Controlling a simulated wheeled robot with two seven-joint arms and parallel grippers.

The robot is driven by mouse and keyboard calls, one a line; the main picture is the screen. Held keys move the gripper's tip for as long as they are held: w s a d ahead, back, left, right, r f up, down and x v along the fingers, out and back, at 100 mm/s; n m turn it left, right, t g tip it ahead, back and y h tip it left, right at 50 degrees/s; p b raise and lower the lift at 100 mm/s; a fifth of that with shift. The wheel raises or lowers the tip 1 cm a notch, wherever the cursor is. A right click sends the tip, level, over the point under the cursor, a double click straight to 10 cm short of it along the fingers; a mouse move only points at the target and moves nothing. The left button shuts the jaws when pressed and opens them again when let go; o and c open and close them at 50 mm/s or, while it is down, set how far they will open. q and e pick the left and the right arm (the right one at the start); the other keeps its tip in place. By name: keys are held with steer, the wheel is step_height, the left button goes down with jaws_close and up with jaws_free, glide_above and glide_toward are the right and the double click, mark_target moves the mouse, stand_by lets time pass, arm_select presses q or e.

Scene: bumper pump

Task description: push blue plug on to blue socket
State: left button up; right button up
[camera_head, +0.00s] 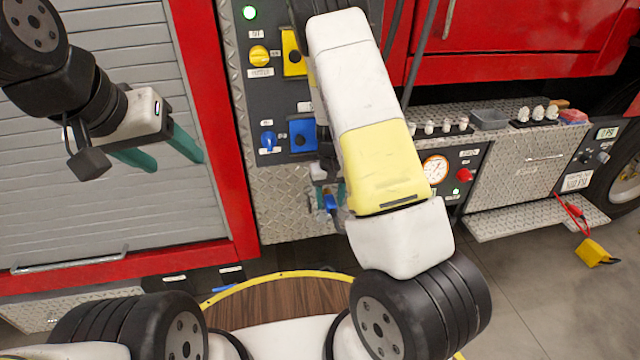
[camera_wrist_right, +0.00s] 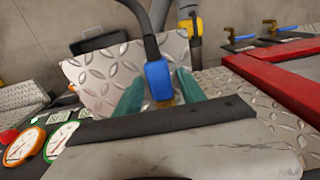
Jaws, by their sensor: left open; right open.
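The blue plug (camera_wrist_right: 158,78) hangs on a dark cable between the two green fingers of my right gripper (camera_wrist_right: 158,90) in the right wrist view. The fingers stand apart on either side of it; I cannot tell whether either touches it. In the head view the blue plug (camera_head: 330,203) shows small at the right gripper, partly hidden by my right arm. The blue socket (camera_head: 302,135) is on the dark panel above the plug, its right edge close to my arm. My left gripper (camera_head: 176,156) is open and empty in front of the grey shutter.
A yellow socket (camera_head: 293,52) sits higher on the panel, with a blue knob (camera_head: 267,141) left of the blue socket. A yellow plug (camera_wrist_right: 190,30) shows behind the blue one. A diamond-plate shelf (camera_head: 480,112) with small items lies right of my arm.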

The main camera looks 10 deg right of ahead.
mark_target(330, 199)
jaws_close()
steer(key=shift+r, duration=3)
